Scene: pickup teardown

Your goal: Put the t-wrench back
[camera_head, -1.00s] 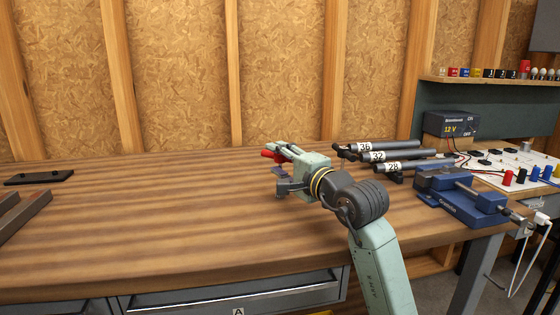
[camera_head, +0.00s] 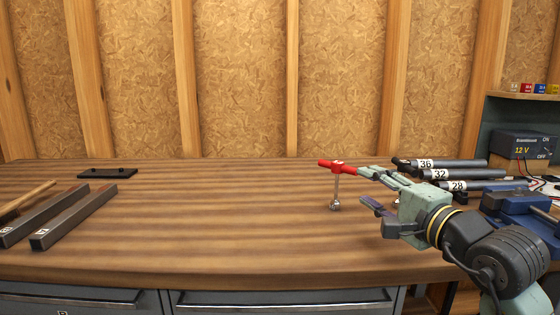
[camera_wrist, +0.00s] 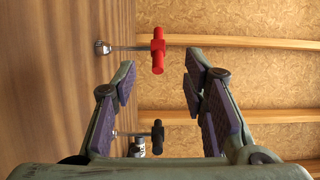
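The t-wrench (camera_head: 337,168) has a red crossbar handle, a thin metal shaft and a socket at its lower end. It stands upright at the bench surface, left of my gripper (camera_head: 366,189). In the wrist view the t-wrench (camera_wrist: 158,50) shows beyond the fingertips, with its red handle in line with the gap between them. My gripper (camera_wrist: 160,78) is open, with dark purple pads apart and nothing held between them. In the head view the upper finger's tip is close to the red handle; I cannot tell whether they touch.
Dark cylindrical tools labelled 36 (camera_head: 460,163), 32 and 28 lie behind and right of my gripper. A blue vise (camera_head: 520,205) stands at the right. Metal bars (camera_head: 72,218) and a black plate (camera_head: 106,173) lie at the left. A dark T-shaped thing (camera_wrist: 157,132) shows in the wrist view. The bench's middle is clear.

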